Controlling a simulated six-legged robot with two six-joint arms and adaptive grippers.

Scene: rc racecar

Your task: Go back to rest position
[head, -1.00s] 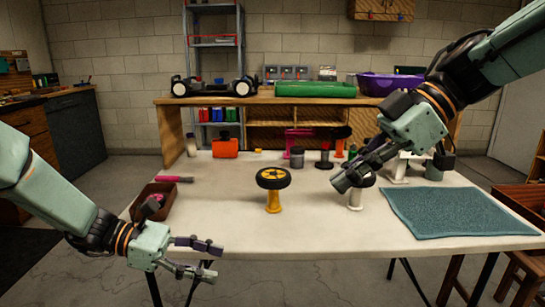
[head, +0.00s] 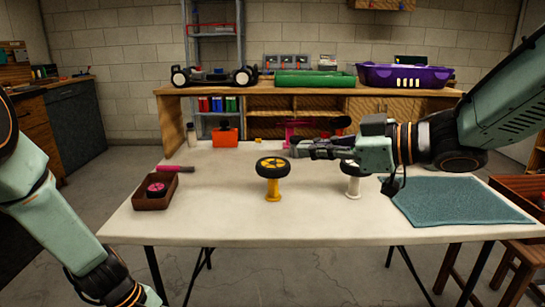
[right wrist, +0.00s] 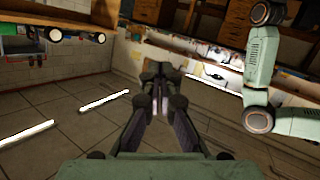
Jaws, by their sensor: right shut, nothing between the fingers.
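My right gripper (head: 300,150) reaches in from the right above the table, pointing left. It is shut and empty; its closed fingertips also show in the right wrist view (right wrist: 160,70). My left arm hangs at the lower left of the head view, and its fingers are below the frame. A black wheel with a yellow hub (head: 272,167) sits on a yellow stand (head: 273,190), a little left of and below the right gripper. A white stand (head: 353,187) with a dark wheel (head: 350,168) is partly hidden under the right wrist.
The white table (head: 220,225) carries a brown tray (head: 155,202) with a pink-hubbed wheel (head: 157,190), a pink-handled tool (head: 176,169) and a teal mat (head: 463,205). A back shelf holds a car chassis (head: 214,77), a green tray (head: 315,80) and a purple basket (head: 405,76).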

